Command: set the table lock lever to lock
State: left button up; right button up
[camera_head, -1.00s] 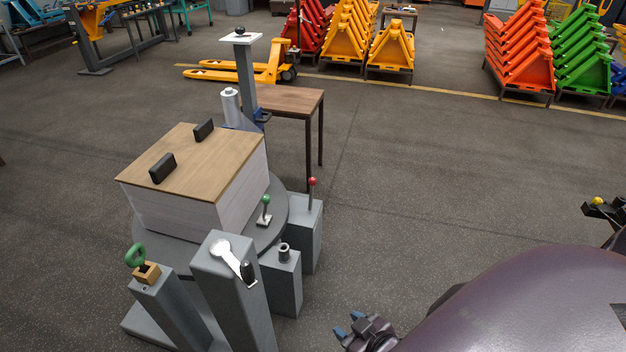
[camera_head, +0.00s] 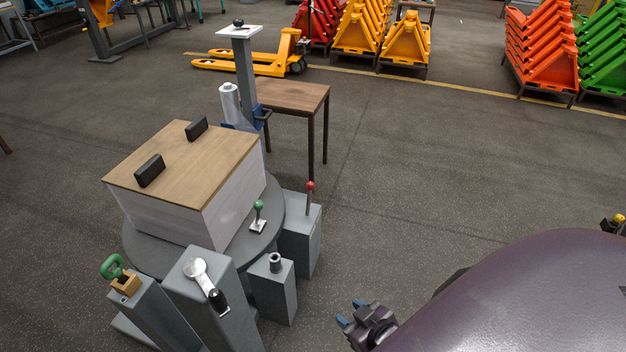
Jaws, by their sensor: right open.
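Several levers stand around a round grey turntable (camera_head: 150,254); I cannot tell by a label which is the table lock lever. A short green-knobbed lever (camera_head: 258,212) stands on a small white plate at the turntable's right edge. A red-knobbed lever (camera_head: 310,194) stands upright on a grey box. A silver lever with a black grip (camera_head: 207,279) lies on top of a tall grey pedestal, its grip pointing to the lower right. My right gripper (camera_head: 350,312), with blue fingertips, is open and empty, right of the pedestals and apart from every lever. My left gripper is not in view.
A stack with a wooden top (camera_head: 190,162) and two black blocks sits on the turntable. A green ring handle (camera_head: 112,266) and a grey post with a round socket (camera_head: 275,263) stand nearby. A brown table (camera_head: 293,95) is behind.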

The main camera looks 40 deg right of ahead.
aim_at(310, 186)
jog(key=i+l+u, duration=0.2)
jog(key=l, duration=1.2)
jog(key=i+l+u, duration=0.15)
jog(key=l, duration=1.25)
jog(key=i+l+u, duration=0.2)
jog(key=l, duration=1.25)
jog(key=j, duration=0.3)
